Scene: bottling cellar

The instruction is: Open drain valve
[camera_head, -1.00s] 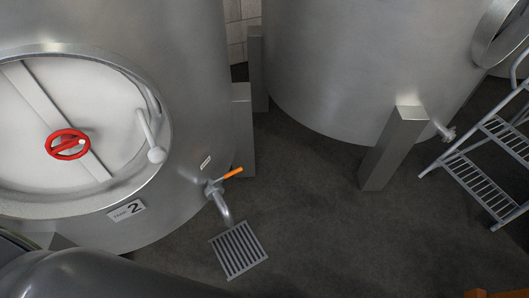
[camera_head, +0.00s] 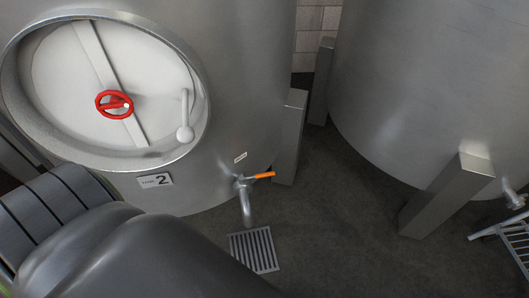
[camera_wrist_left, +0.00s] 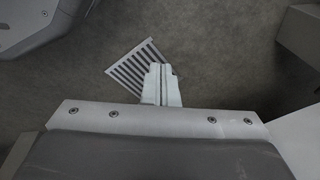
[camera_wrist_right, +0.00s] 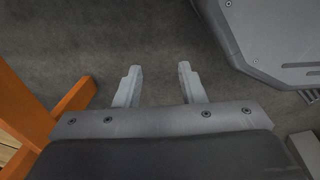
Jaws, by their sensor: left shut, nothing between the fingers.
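The drain valve (camera_head: 241,183) sits low on the front of the tank marked 2, in the head view. Its orange lever (camera_head: 264,175) points to the right, about level. A bent metal spout (camera_head: 247,209) runs down from it towards a floor grate (camera_head: 254,250). My left gripper (camera_wrist_left: 161,70) is shut and empty in the left wrist view, above the floor, with the grate (camera_wrist_left: 137,68) behind its fingers. The valve does not show in that view. My right gripper (camera_wrist_right: 160,72) is open and empty above bare floor in the right wrist view. Neither gripper shows in the head view.
Tank 2 (camera_head: 235,70) has a round white door with a red handwheel (camera_head: 114,104). A second tank (camera_head: 400,90) stands at right on a square leg (camera_head: 445,195). Metal steps (camera_head: 510,240) are at the right edge. An orange frame (camera_wrist_right: 75,98) stands left of my right gripper. Floor between the tanks is clear.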

